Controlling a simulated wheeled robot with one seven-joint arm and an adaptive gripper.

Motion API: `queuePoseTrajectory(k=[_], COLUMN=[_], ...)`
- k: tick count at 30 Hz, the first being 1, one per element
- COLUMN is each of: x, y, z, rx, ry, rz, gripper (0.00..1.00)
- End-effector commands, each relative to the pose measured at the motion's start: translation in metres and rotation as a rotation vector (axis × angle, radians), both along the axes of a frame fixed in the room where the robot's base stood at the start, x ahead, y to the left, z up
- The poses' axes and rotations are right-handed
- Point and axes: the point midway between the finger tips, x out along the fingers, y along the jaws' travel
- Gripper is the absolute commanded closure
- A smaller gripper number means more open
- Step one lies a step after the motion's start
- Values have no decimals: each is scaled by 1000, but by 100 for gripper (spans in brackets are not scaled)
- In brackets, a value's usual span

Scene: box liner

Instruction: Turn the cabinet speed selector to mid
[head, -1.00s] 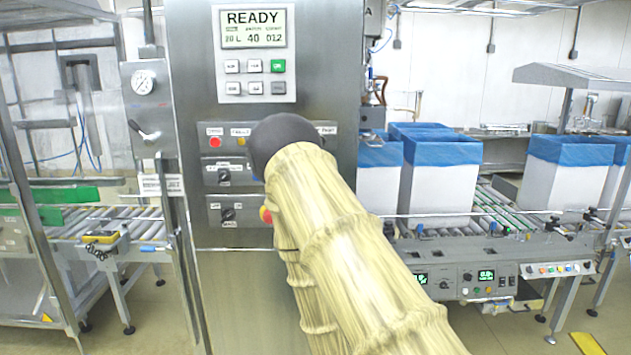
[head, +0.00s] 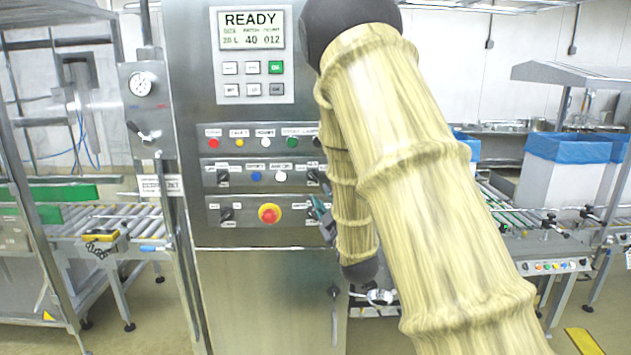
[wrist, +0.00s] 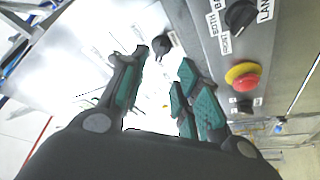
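The cabinet (head: 265,290) carries a control panel with black selector knobs; their labels are too small to read, so I cannot tell which is for speed. In the head view, one knob (head: 226,214) sits at the lower left, one (head: 223,176) above it, and another (head: 313,177) at the right. My gripper (head: 322,212) is at the panel's lower right edge, partly hidden by my arm. In the wrist view, my gripper (wrist: 164,60) is open and empty. A black knob (wrist: 163,44) shows just beyond its fingertips, apparently apart from them.
A display reading READY (head: 252,30) is higher. Roller conveyors (head: 130,220) flank the cabinet.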

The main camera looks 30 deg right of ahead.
Motion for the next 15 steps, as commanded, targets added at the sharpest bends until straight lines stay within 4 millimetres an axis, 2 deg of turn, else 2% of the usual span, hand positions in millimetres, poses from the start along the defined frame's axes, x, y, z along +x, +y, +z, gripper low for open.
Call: queuePoseTrajectory(k=[9, 15], x=[48, 71], y=[-13, -19], z=[17, 22], rx=[2, 2], ry=[-1, 1], rz=[1, 0], gripper=[68, 68])
